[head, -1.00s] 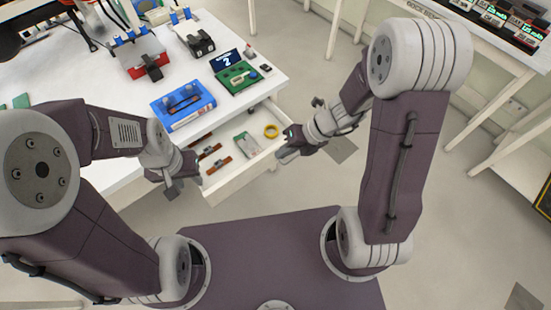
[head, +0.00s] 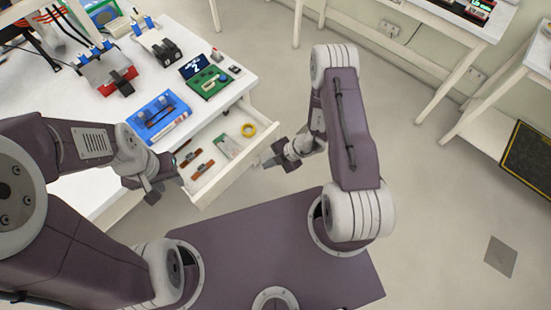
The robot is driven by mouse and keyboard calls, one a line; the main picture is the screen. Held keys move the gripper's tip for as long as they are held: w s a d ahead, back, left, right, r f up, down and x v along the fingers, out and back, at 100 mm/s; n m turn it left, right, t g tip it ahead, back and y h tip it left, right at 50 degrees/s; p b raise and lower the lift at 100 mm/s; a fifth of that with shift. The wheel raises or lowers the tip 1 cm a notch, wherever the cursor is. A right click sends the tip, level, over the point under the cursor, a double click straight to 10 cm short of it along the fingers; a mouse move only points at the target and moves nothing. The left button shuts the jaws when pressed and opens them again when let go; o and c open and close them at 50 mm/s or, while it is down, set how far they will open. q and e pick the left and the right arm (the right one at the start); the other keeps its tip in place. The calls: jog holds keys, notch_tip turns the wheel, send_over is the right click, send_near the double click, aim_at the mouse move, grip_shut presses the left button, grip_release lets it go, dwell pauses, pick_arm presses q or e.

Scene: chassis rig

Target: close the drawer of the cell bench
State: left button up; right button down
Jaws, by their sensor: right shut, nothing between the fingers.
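The white drawer (head: 240,171) of the cell bench (head: 232,91) is pulled out at the bench's near right side. Inside it lie a yellow ring (head: 248,130), a pale green and grey item (head: 227,146) and brown strips (head: 203,170). My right gripper (head: 267,163) is shut and empty, just right of the drawer's front panel; whether it touches the panel I cannot tell. My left gripper (head: 152,197) hangs left of the drawer's near corner, apart from the drawer contents; its fingers are too small and dark to read.
On the bench top stand a blue case (head: 160,117), a green board (head: 208,81), a red and grey fixture (head: 108,74) and a black clamp-like device (head: 160,43). Other white tables stand at the back right.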

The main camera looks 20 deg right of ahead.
aim_at(250, 163)
pick_arm(q)
jog(key=shift+r+p, duration=0.5)
pick_arm(e)
jog(key=shift+w+a+f, duration=0.25)
jog(key=shift+w+a, duration=0.3)
jog(key=shift+w, duration=0.1)
jog(key=shift+w+a+f, duration=0.3)
jog(key=shift+w+a, duration=0.25)
jog(key=shift+w, duration=0.15)
jog(key=shift+w+a+f, duration=0.25)
jog(key=shift+w+a, duration=0.3)
jog(key=shift+w, duration=0.1)
